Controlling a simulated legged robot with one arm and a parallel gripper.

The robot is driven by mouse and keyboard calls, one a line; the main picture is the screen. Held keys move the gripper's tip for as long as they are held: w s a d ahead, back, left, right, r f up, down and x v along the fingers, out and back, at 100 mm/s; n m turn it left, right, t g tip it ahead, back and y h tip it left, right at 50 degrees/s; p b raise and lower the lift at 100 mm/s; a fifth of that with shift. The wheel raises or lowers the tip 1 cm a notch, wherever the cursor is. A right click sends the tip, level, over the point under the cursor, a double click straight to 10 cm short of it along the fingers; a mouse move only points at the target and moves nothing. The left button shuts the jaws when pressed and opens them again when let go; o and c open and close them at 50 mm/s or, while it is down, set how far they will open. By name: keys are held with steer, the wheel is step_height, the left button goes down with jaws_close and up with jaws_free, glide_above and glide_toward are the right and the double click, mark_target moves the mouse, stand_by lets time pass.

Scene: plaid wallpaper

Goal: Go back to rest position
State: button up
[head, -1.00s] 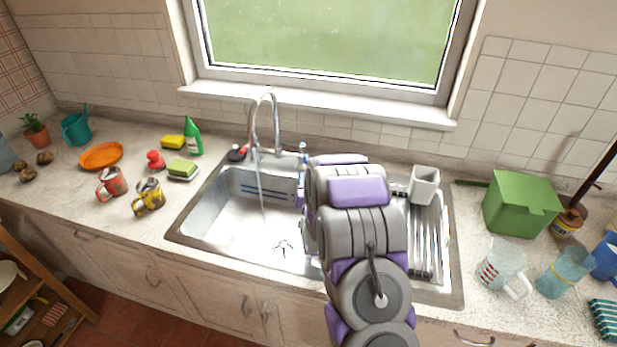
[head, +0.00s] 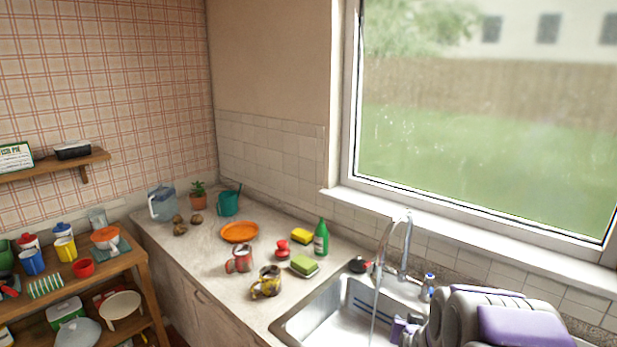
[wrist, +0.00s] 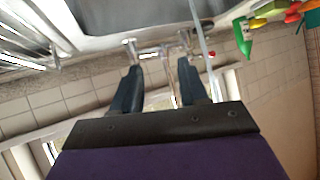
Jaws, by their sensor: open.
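My gripper (wrist: 158,85) shows in the wrist view with its two dark fingers apart and nothing between them. Beyond the fingertips are the metal tap parts and the sink's edge, in a tilted view. In the head view my grey and purple arm fills the lower right corner, over the right part of the sink (head: 335,312). The gripper's fingers are hidden there. The tap (head: 405,240) stands behind the sink, and a thin stream of water (head: 376,310) runs from it.
The counter left of the sink holds a green bottle (head: 321,238), sponges, a red mug (head: 239,259), a yellow mug (head: 267,282) and an orange plate (head: 239,232). A wooden shelf unit (head: 142,265) with crockery stands at the left. The window (head: 480,130) is behind the sink.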

steer(key=s+a+r+n+g, duration=0.1)
steer(key=s+a+r+g, duration=0.2)
steer(key=s, duration=1.1)
steer(key=s+a+r+n+g+y, duration=0.1)
steer(key=s+a+r+g, duration=0.2)
steer(key=s, duration=1.2)
steer(key=s+a+r+n+g+y, duration=0.1)
steer(key=s+a+g, duration=0.4)
steer(key=s, duration=1)
step_height(320, 180, up, 2)
steer(key=shift+a+r+n+g, duration=0.15)
steer(key=shift+a+n+g, duration=0.15)
steer(key=shift+n+g, duration=0.55)
